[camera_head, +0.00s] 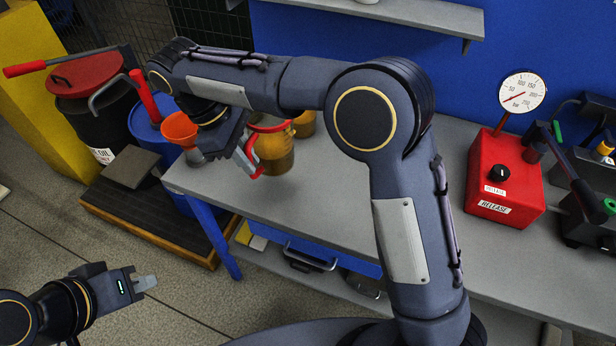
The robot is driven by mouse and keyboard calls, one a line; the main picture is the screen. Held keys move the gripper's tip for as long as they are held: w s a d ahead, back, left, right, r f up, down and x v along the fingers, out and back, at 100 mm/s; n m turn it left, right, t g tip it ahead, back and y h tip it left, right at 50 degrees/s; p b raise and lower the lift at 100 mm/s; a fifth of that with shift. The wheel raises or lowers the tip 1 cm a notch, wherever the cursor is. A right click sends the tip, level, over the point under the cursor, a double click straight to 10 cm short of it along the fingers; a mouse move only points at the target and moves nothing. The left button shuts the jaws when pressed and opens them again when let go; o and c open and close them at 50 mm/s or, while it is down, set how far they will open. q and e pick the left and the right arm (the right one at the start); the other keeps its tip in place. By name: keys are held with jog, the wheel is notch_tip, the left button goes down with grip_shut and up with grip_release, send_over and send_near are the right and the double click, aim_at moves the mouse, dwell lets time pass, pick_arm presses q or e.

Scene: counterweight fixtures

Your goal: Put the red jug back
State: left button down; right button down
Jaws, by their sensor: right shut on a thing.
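The jug with a red rim and red handle (251,158) is at the left end of the grey workbench; its body (275,152) looks amber. My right gripper (246,164) reaches over from the right and is shut on the red handle. The jug looks upright, on or just above the bench top; I cannot tell which. My arm hides part of it. My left gripper (146,283) is low at the left, over the floor, away from the jug. Its fingertips show from the side, so I cannot tell whether it is open.
An orange funnel (179,129) is by a blue drum (146,126) left of the bench. A black drum (108,125) with a red lid stands further left. Another amber container (305,124) is behind the jug. A red gauge box (505,178) is at right. The mid-bench (320,190) is clear.

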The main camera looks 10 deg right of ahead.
jog(key=d+f+p, duration=0.1)
jog(key=d+f, duration=1)
jog(key=shift+f, duration=0.35)
jog(key=c, duration=1.9)
grip_release()
jog(key=shift+f, duration=0.15)
jog(key=o, duration=0.4)
jog(key=shift+o, duration=0.2)
